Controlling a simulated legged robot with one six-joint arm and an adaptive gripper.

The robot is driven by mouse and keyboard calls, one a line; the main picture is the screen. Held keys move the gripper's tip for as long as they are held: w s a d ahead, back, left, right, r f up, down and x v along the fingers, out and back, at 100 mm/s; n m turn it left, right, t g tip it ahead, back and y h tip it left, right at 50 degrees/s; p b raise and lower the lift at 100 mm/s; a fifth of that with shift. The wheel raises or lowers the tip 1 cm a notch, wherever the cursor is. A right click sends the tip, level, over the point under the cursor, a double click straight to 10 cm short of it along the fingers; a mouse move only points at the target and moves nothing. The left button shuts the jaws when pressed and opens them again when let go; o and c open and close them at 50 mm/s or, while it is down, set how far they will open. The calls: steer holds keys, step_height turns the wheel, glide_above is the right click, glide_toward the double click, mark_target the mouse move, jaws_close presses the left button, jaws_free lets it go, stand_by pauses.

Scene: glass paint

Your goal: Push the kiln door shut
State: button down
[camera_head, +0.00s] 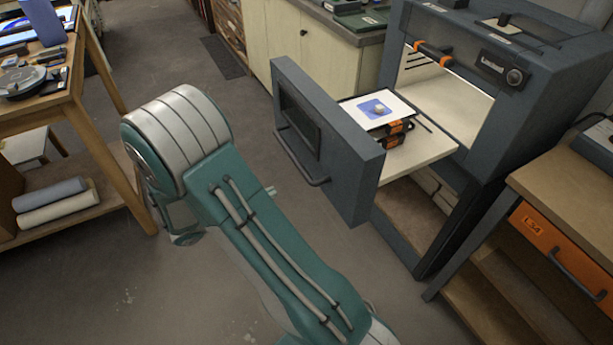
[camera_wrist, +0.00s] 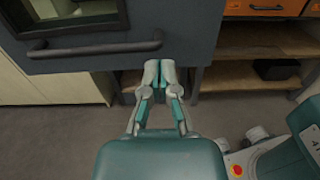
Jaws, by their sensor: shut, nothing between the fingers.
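The kiln door (camera_head: 335,165) is a dark grey panel with a window and a bar handle (camera_head: 304,158). It stands out from the kiln (camera_head: 520,90) at the front of a pulled-out pale shelf (camera_head: 420,150), so the kiln is open. A white tile with a blue square (camera_head: 378,108) lies on the shelf on an orange and black support.
A wooden workbench with an orange drawer (camera_head: 565,250) stands right of the kiln. A wooden table (camera_head: 75,95) with tools is at the left. Pale cabinets (camera_head: 310,50) stand behind the door. The floor (camera_head: 225,110) between is clear.

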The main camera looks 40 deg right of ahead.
mark_target(331, 169)
steer(key=x, duration=1.3)
steer(key=shift+w, duration=0.1)
steer(key=shift+d, duration=1)
steer(key=shift+a, duration=0.15)
steer(key=shift+s, duration=0.2)
